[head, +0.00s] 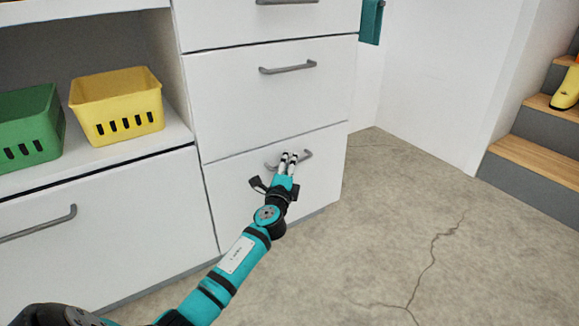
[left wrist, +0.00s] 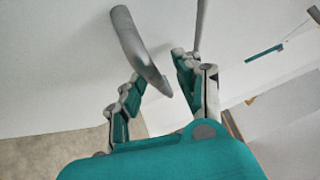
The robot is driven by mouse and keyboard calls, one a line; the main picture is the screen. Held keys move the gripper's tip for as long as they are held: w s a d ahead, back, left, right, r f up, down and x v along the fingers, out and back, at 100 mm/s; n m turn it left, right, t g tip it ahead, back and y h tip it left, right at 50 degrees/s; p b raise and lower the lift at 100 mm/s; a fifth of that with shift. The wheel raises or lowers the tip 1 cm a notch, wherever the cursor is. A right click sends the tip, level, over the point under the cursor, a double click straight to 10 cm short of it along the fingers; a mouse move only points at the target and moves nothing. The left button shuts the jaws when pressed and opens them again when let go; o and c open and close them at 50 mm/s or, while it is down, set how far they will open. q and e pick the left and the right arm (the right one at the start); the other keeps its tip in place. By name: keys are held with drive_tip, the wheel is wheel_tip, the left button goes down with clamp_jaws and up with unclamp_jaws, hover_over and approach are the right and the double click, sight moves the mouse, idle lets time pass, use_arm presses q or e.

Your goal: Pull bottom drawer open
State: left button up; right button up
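The bottom drawer (head: 320,175) is a plain white front, flush with the drawers above, and looks closed. Its grey bar handle (head: 307,154) is partly hidden behind my left gripper (head: 289,158). In the left wrist view, the curved grey handle (left wrist: 135,42) reaches down between the spread fingers of the left gripper (left wrist: 160,80). The fingers are apart, with visible gaps beside the handle, so the gripper looks open around it. Whether a finger touches the handle I cannot tell. My right gripper is not in view.
The drawer above (head: 270,95) has a similar handle. A yellow basket (head: 118,105) and a green basket (head: 28,125) stand on the shelf at left. The cracked grey floor (head: 400,230) is clear; wooden-topped steps (head: 530,160) rise at right.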

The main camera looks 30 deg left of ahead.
use_arm(q)
clamp_jaws()
drive_tip(key=shift+d+f, duration=0.1)
drive_tip(key=shift+d, duration=0.05)
idle(0.4)
